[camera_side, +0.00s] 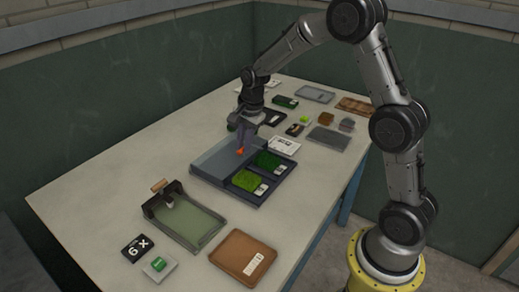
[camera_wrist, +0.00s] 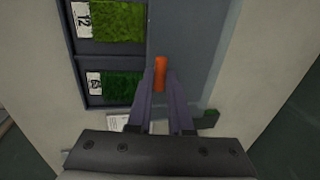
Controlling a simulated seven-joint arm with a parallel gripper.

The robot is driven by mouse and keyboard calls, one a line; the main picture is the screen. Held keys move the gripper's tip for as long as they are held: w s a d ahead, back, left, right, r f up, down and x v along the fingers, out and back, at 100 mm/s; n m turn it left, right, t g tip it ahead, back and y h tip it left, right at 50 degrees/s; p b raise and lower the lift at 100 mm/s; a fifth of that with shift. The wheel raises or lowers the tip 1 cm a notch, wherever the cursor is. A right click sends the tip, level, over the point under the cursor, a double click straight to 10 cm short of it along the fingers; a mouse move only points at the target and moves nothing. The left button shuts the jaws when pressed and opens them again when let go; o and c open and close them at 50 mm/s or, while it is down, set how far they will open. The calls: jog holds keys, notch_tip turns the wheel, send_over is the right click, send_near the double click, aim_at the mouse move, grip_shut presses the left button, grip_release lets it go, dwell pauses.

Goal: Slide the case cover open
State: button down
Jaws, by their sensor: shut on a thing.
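The dark blue case (camera_side: 257,202) lies on the table in the side view. Its grey-blue cover (camera_side: 213,160) lies over the left part, and it fills the right of the case in the wrist view (camera_wrist: 205,30). Two compartments with green turf, (camera_side: 246,181) and (camera_side: 268,160), show uncovered beside it, each with a white label. The orange handle (camera_wrist: 160,66) stands on the cover near its edge by the turf. My gripper (camera_wrist: 160,82) is shut on the orange handle, which shows between its fingertips. In the side view my gripper (camera_side: 240,149) reaches down from above.
A green-bottomed tray (camera_side: 218,243) with a wooden-handled tool (camera_side: 161,187), a brown board (camera_side: 243,257) and small labelled items (camera_side: 137,249) lie in front. Several trays and turf samples (camera_side: 285,102) lie behind. Bare table (camera_side: 110,195) lies left of the case.

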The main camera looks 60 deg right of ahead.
jog(key=shift+w+r, duration=0.1)
jog(key=shift+w, duration=1)
jog(key=c, duration=0.8)
grip_release()
jog(key=shift+c, duration=0.2)
jog(key=shift+s, duration=0.1)
notch_tip(320, 180, up, 14)
jog(key=s, duration=0.2)
jog(key=shift+s+f, duration=0.25)
jog(key=shift+s, duration=0.1)
